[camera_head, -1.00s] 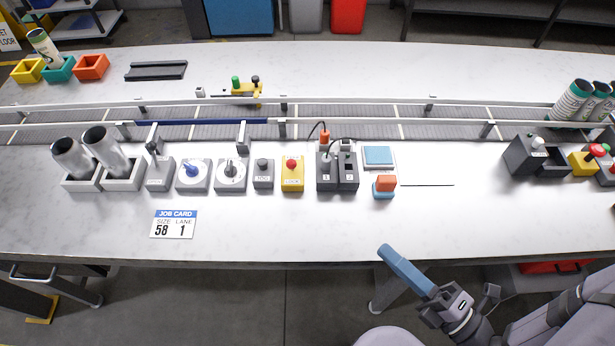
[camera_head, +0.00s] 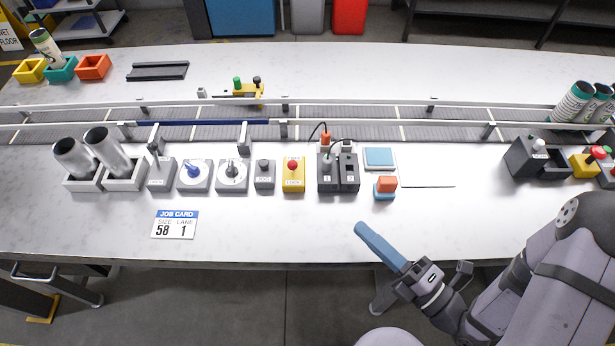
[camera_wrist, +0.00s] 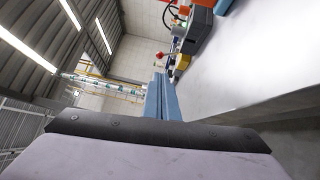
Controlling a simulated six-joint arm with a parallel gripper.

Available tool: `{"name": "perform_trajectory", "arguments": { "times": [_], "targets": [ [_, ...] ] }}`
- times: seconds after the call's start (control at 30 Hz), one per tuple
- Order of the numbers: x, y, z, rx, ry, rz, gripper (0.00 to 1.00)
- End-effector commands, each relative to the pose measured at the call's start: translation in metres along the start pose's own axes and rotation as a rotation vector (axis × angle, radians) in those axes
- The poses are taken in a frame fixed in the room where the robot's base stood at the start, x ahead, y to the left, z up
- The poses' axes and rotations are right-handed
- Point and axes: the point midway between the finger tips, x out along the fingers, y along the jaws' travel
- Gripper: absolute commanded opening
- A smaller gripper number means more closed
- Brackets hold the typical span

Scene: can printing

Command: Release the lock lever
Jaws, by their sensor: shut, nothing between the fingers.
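My gripper (camera_head: 361,230) has long blue fingers, shut and empty, over the table's front edge. It is well to the right of and nearer than that lever, touching nothing. In the wrist view the blue fingers (camera_wrist: 160,98) are together, pointing toward the row of controls, which shows only in part.
Along the row are a blue-knobbed dial (camera_head: 193,173), a grey dial (camera_head: 232,174), a yellow box with a red button (camera_head: 293,175), and a paired box marked 1 and 2 (camera_head: 337,174). A job card (camera_head: 175,224) lies in front. The front strip of table is mostly clear.

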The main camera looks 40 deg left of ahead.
Motion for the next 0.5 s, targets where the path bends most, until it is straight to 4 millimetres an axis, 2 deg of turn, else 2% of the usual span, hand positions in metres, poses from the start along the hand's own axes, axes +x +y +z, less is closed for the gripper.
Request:
{"name": "perform_trajectory", "arguments": {
  "times": [0.5],
  "targets": [
    [0.069,-0.003,-0.002,-0.006,0.007,0.003,0.00]
  ]
}}
